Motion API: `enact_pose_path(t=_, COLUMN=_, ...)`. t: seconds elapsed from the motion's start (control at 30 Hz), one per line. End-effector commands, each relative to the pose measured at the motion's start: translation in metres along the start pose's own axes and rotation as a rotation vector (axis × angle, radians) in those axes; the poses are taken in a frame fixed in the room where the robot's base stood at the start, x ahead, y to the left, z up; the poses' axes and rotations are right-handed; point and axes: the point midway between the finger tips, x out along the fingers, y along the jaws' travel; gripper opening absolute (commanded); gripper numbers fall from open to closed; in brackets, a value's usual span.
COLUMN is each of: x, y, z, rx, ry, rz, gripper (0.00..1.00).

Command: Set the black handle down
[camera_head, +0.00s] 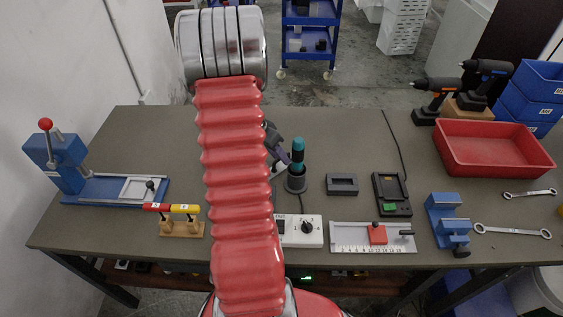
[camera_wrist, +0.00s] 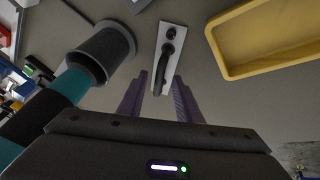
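The black handle (camera_wrist: 161,80) is a curved black bar on a narrow light plate (camera_wrist: 181,36) in the wrist view. It lies between the two fingers of my gripper (camera_wrist: 159,76), in the upper middle of the picture. The fingers stand apart, with a gap visible on each side of the handle, so my gripper looks open around it. The plate looks flat on the grey table. In the head view my red arm hides the handle and the fingertips; only a dark part of my gripper (camera_head: 273,137) shows beside the arm.
A teal-and-black tool (camera_head: 297,152) stands in a dark round holder (camera_head: 296,182), close to my gripper; the holder also shows in the wrist view (camera_wrist: 104,50). A yellow tray (camera_wrist: 222,52) lies to the right in the wrist view. A white switch box (camera_head: 302,231) sits near the front edge.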

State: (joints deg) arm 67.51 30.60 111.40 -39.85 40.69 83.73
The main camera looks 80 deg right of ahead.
Motion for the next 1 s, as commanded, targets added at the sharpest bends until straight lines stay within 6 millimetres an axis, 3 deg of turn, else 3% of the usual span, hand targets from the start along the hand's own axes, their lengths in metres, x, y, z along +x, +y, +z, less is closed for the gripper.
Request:
enact_pose_path(t=0.3, x=-0.0004, y=0.0000, z=0.0000, rx=0.000, ry=0.000, rz=0.000, gripper=0.32)
enact_pose_path(t=0.77, x=-0.0005, y=-0.0002, z=0.0001, rx=0.000, ry=0.000, rz=0.000, gripper=0.00)
enact_pose_path(t=1.0, x=-0.0006, y=-0.0004, z=0.0002, rx=0.000, ry=0.000, rz=-0.001, gripper=0.00)
